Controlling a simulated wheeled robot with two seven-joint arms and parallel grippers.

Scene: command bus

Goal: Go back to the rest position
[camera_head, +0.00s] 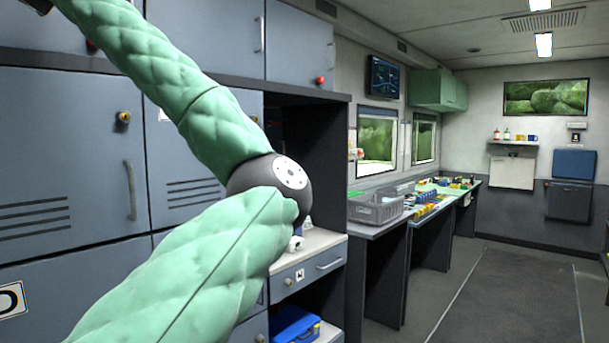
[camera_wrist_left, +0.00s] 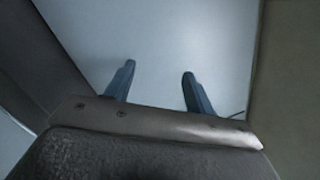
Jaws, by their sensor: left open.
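My left arm, in a quilted green cover with a dark round elbow, crosses the left half of the head view in front of the lockers. Its gripper is outside that view. In the left wrist view my left gripper (camera_wrist_left: 158,85) is open, its two blue-grey fingers apart with nothing between them. Behind the fingers is a plain pale surface (camera_wrist_left: 160,35), which I cannot identify. My right gripper is in neither view.
Grey-blue lockers (camera_head: 65,150) stand close at the left. A drawer unit (camera_head: 310,275) with a blue case (camera_head: 295,326) below sits past the elbow. A long workbench (camera_head: 385,228) holds a grey crate (camera_head: 376,208). The floor (camera_head: 505,295) at the right is clear.

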